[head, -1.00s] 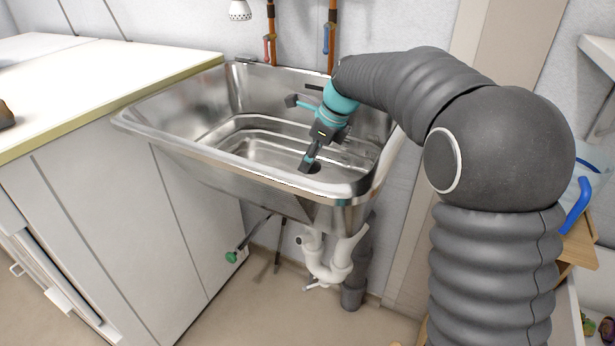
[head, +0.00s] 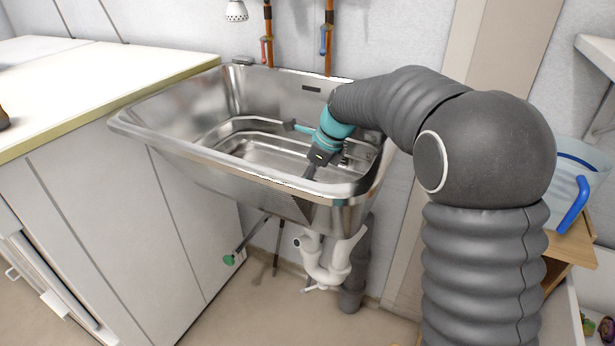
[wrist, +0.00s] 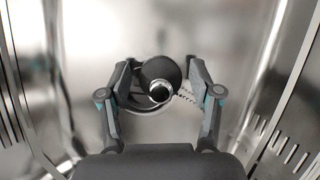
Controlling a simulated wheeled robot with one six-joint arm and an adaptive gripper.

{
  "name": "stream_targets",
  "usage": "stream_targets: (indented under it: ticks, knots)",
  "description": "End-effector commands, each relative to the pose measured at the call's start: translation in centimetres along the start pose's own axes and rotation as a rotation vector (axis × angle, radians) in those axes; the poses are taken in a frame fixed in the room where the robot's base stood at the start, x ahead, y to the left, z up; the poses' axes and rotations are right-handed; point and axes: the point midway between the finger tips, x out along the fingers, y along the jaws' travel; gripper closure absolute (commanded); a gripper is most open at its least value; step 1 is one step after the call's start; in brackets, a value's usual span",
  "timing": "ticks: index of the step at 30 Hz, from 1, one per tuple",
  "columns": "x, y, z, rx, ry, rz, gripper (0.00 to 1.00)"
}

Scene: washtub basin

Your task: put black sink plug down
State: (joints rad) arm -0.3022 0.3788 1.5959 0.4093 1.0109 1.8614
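The black sink plug (wrist: 171,71) is a round dark disc with a shiny metal knob in its middle. It sits between the two fingertips of my gripper (wrist: 160,74) in the wrist view, with the fingers close against its sides. A beaded chain (wrist: 187,96) runs off to its right. A pale ring, perhaps the drain rim, shows just below the plug. In the head view my gripper (head: 309,172) reaches down into the metal washtub basin (head: 165,135), close to its front wall. The plug and fingertips are hidden there behind the basin's front rim.
A white-topped counter (head: 100,85) adjoins the basin on the left. Copper pipes (head: 329,40) with red and blue valve handles run up the wall behind. White drain pipes (head: 325,265) hang below the basin. A wooden stand with a clear, blue-handled container (head: 575,205) is at right.

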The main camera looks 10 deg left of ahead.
Motion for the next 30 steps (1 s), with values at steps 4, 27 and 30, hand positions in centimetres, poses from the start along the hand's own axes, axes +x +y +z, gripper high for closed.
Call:
stream_targets:
  ticks: [4, 27, 30]
  knots:
    - [0.0, 0.0, 0.0, 0.000, 0.000, 0.000, 0.28]
    - [-9.5, -0.1, 0.1, 0.000, -0.001, -0.004, 0.28]
    - [-10.9, -0.1, 0.2, 0.000, -0.001, -0.003, 0.28]
